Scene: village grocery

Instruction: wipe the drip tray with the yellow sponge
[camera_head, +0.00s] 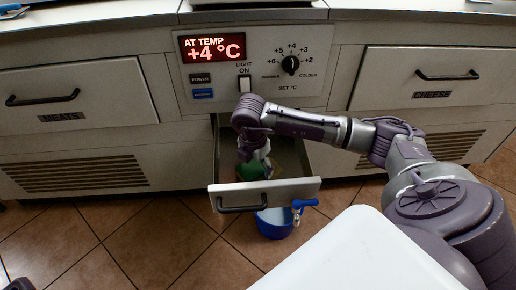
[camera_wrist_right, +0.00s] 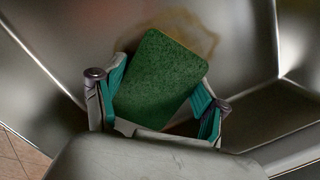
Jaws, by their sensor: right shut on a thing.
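The drip tray (camera_head: 291,158) is a grey metal drawer, pulled out below the control panel. It fills most of the right wrist view (camera_wrist_right: 245,40), where a brownish stain (camera_wrist_right: 190,24) marks its floor. The sponge (camera_wrist_right: 158,80) shows a green scouring face in that view. In the head view the sponge (camera_head: 249,172) is a small green patch inside the tray, partly hidden by my gripper. My right gripper (camera_head: 257,160) reaches down into the tray, shut on the sponge between its teal-padded fingers (camera_wrist_right: 160,98). The sponge's contact with the floor is unclear. My left gripper is not visible.
A blue bowl or bucket (camera_head: 275,223) with a blue tap-like part (camera_head: 303,204) is below the tray's front. The MEATS drawer (camera_head: 75,95) and CHEESE drawer (camera_head: 430,80) are closed. A temperature dial (camera_head: 290,64) and switches sit above the tray. Tiled floor (camera_head: 150,240) lies open at left.

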